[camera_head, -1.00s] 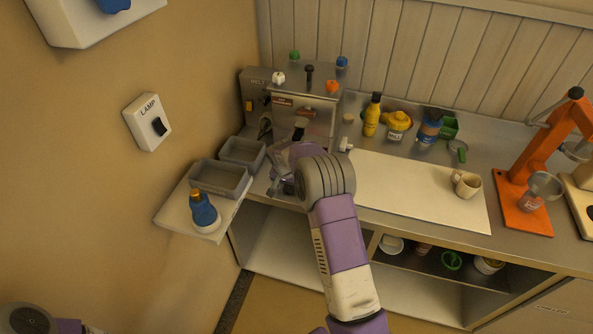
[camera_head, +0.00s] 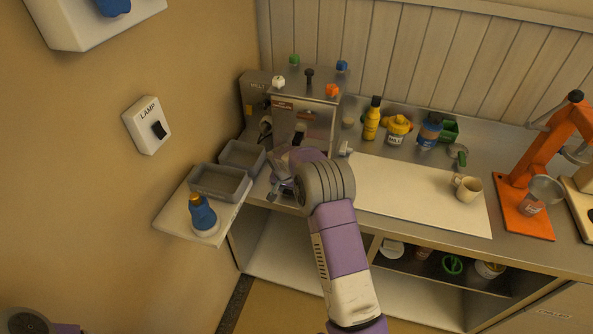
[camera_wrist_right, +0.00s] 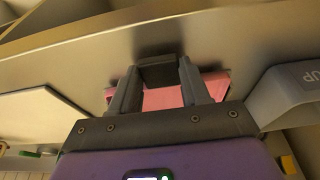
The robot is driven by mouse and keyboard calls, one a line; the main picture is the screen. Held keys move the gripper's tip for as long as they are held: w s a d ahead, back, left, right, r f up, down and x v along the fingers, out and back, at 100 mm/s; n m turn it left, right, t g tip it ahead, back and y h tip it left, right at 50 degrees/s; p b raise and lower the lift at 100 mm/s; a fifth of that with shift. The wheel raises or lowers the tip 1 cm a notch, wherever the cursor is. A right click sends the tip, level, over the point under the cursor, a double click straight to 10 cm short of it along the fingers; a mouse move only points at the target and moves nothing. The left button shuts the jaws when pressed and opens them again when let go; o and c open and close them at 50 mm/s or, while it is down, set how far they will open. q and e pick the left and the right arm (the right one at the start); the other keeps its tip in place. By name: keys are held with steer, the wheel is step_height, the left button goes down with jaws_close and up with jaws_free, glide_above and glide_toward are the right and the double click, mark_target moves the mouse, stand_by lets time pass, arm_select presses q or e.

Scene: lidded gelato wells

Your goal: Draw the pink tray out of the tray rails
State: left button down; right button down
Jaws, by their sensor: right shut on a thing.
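The pink tray (camera_wrist_right: 168,97) shows in the right wrist view as a pink strip between and beside my fingers, under the dark metal surface. My right gripper (camera_wrist_right: 158,75) is shut on a dark block there that looks like the tray's handle. In the head view my right gripper (camera_head: 279,190) is at the counter's front edge, below the steel machine (camera_head: 302,118). My wrist and gripper hide the pink tray and the tray rails in that view. Only a bit of my left arm shows at the lower left; its gripper is out of view.
A white board (camera_head: 415,200) with a mug (camera_head: 467,189) lies to the right. An orange press (camera_head: 540,165) stands further right. Open shelves are below the counter.

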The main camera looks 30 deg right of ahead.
steer(key=shift+s+a+b, duration=0.3)
steer(key=shift+s+a, duration=0.2)
steer(key=shift+a, duration=0.05)
steer(key=shift+s+a, duration=0.4)
steer(key=shift+a, duration=0.1)
steer(key=s+a+b, duration=0.4)
steer(key=s+a, duration=0.9)
steer(key=a, duration=0.2)
steer(key=shift+a, duration=0.2)
stand_by(1.9)
steer(key=shift+s, duration=0.15)
stand_by(0.4)
